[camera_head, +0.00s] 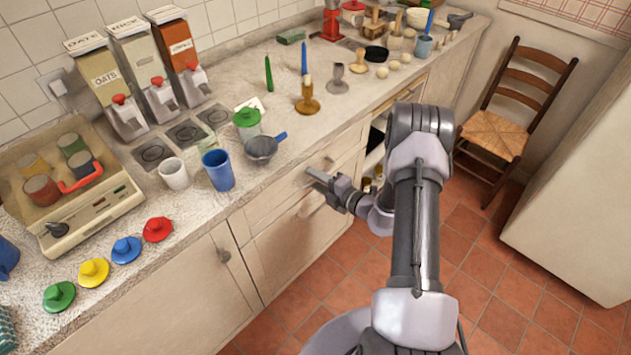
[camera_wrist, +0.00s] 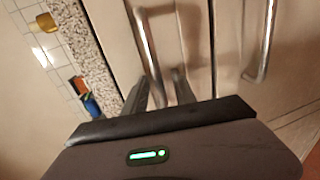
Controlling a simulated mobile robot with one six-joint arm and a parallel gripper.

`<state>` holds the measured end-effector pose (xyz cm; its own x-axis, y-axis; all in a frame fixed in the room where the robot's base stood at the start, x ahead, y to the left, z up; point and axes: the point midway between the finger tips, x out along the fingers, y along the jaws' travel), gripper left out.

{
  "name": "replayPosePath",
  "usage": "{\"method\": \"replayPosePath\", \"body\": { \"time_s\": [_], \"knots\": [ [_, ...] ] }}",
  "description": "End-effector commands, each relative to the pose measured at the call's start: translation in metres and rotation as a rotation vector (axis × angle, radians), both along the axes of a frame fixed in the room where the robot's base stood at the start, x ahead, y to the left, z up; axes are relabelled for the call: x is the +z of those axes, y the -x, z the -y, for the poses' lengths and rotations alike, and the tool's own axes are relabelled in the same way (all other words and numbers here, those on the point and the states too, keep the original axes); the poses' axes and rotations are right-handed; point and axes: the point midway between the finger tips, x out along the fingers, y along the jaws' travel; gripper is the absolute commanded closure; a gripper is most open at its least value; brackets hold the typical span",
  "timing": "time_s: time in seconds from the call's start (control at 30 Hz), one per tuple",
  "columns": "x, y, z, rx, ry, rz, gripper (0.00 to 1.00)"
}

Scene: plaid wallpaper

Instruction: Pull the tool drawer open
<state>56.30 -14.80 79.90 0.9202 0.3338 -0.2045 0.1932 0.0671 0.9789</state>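A cream drawer front (camera_head: 276,196) sits just under the counter, and it looks flush with the cabinet. Nothing marks it as the tool drawer. Its metal bar handle (camera_wrist: 144,38) shows in the wrist view. My gripper (camera_head: 318,181) is at this handle, with its fingers pointing at the drawer front. In the wrist view my gripper (camera_wrist: 161,90) has its two fingers apart, with the lower end of the bar between them. I cannot tell whether either finger touches the bar. The hand partly hides the handle in the head view.
A lower drawer with a second bar handle (camera_wrist: 265,42) lies below. The counter (camera_head: 240,205) above carries a blue cup (camera_head: 218,171), a saucepan (camera_head: 262,149) and candlesticks near its edge. A chair (camera_head: 505,120) stands at the back right. The tiled floor (camera_head: 335,285) before the drawers is clear.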

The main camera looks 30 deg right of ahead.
Motion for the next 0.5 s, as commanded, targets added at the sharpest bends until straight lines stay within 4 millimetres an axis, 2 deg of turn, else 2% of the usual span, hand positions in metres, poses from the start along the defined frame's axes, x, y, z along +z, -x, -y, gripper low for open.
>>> {"method": "replayPosePath", "body": {
  "time_s": [0.17, 0.33, 0.37, 0.5],
  "knots": [
    [0.0005, 0.0000, 0.0001, 0.000, 0.000, 0.000, 0.67],
    [0.0004, 0.0001, 0.0000, 0.000, 0.001, 0.000, 0.97],
    [0.0004, 0.0001, 0.0000, 0.000, 0.001, 0.000, 1.00],
    [0.0005, 0.0002, 0.0001, 0.000, 0.001, 0.000, 1.00]
  ]
}}
